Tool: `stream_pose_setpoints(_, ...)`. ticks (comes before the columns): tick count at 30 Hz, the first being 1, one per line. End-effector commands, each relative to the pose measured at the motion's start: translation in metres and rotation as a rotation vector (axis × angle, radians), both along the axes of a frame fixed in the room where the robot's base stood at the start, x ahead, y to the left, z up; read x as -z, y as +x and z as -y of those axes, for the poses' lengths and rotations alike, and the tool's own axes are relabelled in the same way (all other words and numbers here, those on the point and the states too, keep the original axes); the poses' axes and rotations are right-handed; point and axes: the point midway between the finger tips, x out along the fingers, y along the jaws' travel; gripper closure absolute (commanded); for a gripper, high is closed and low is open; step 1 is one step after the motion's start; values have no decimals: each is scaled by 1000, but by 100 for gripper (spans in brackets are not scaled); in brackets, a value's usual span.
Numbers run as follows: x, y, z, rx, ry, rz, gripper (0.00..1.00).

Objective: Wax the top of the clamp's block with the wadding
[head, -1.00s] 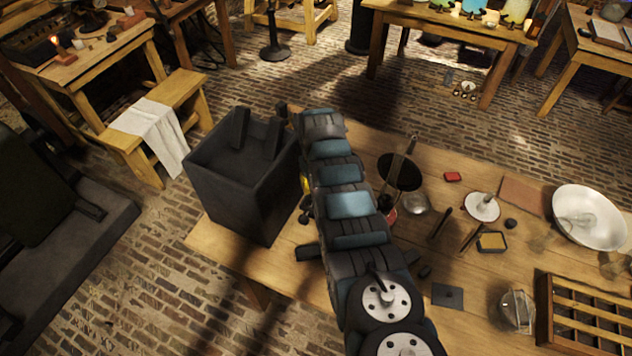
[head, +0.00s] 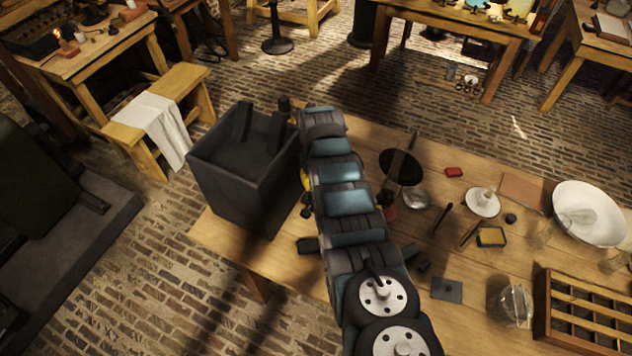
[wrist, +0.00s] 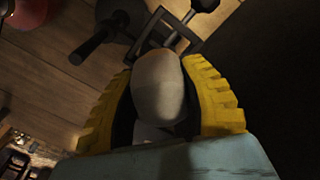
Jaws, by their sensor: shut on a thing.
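In the wrist view, my gripper (wrist: 158,78) has its two yellow ribbed fingers closed on a pale, rounded wad, the wadding (wrist: 158,92). A dark metal frame with a rod and round knob, apparently the clamp (wrist: 137,48), lies beyond the wadding over the wooden tabletop. The wadding covers part of this frame. I cannot make out the top of the block or whether the wadding touches it. In the head view, my arm hides most of the gripper; only a bit of yellow finger (head: 306,180) shows beside the dark jar.
To the right are a black disc (head: 400,168), a small yellow-rimmed tin (head: 490,237), a white bowl (head: 588,212), a glass jar (head: 512,305) and a slotted wooden rack (head: 585,310).

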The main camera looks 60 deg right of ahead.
Motion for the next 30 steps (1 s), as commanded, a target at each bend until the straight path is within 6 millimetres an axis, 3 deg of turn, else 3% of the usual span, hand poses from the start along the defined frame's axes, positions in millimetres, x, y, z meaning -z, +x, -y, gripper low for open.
stream_pose_setpoints(30, 4, -1, 14, 3, -5, -1, 95)
